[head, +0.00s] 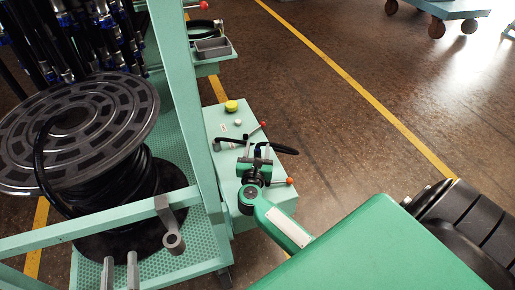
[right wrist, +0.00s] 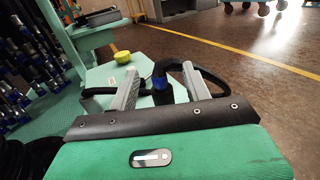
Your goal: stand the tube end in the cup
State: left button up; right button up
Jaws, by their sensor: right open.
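A black tube (head: 284,149) lies over the pale green bench top, with a grey fitting (head: 219,146) at its left. In the right wrist view, the tube (right wrist: 173,66) curves behind the right finger, and a blue collar (right wrist: 159,83) shows between the fingers. My right gripper (head: 256,163) is over the bench beside the tube. Its fingers (right wrist: 158,88) are apart, with no visible grip on the tube. A round yellow thing (head: 231,106) stands on the bench behind it, also in the right wrist view (right wrist: 122,57). I cannot tell whether this is the cup. My left gripper is not visible.
Grey trays (head: 212,46) sit on a shelf at the back.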

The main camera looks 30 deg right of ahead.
jog(key=p+v, duration=0.1)
jog(key=v, duration=1.2)
jog(key=shift+s, duration=0.1)
